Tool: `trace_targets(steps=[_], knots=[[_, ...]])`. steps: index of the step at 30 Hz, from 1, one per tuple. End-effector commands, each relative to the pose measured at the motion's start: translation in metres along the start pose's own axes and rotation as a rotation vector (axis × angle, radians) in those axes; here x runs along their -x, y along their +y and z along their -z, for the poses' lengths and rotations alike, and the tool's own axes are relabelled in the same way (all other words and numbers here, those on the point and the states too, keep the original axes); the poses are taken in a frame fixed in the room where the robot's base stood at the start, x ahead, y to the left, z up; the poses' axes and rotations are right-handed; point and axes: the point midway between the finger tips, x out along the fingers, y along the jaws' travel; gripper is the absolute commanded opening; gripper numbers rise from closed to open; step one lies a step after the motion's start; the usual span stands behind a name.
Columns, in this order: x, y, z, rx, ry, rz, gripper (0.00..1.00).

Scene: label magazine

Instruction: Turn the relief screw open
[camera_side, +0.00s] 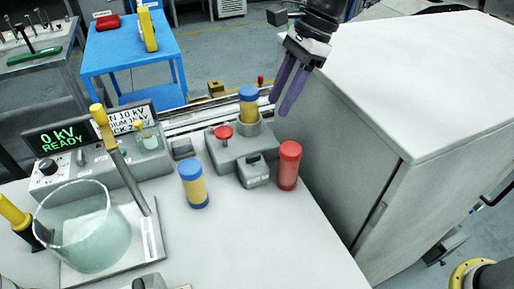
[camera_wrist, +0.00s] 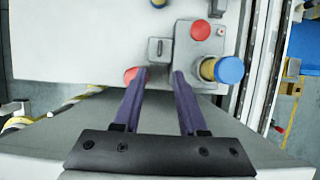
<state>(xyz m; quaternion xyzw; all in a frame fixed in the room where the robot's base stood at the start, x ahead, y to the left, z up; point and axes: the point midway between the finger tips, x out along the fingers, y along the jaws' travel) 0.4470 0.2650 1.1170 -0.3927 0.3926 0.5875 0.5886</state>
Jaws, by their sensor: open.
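A grey block (camera_side: 230,150) on the white table carries a round red knob (camera_side: 222,132), which looks like the relief screw. The knob also shows in the wrist view (camera_wrist: 200,30), ahead and right of my fingertips. A yellow cylinder with a blue cap (camera_side: 249,104) stands in the block's round socket. A small grey piece with a raised handle (camera_side: 254,170) sits at the block's front. My gripper (camera_side: 279,105) is open and empty, above and right of the block, apart from the knob. Its purple fingers (camera_wrist: 160,73) point toward the block in the wrist view.
A red cylinder (camera_side: 289,166) stands right of the block, close to my left finger's line in the wrist view. Another blue-capped yellow cylinder (camera_side: 194,186) stands front left. A glass beaker (camera_side: 85,228) and display unit (camera_side: 62,137) are left. A big grey cabinet (camera_side: 345,130) is right.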

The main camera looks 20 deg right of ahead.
Motion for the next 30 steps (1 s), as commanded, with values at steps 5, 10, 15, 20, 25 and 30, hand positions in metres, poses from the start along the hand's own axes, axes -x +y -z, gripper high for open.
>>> trace_targets(steps=[5, 10, 15, 20, 25, 30], knots=[[-0.025, 0.001, 0.000, -0.001, 0.002, -0.006, 0.41], [-0.059, 0.002, 0.000, 0.000, 0.002, -0.007, 0.41], [-0.092, 0.001, 0.001, 0.001, 0.003, -0.006, 0.41], [-0.116, 0.001, 0.000, 0.000, 0.001, -0.004, 0.41], [-0.130, 0.001, 0.000, 0.001, 0.001, -0.003, 0.41], [-0.134, 0.001, 0.000, 0.001, 0.001, -0.001, 0.41]])
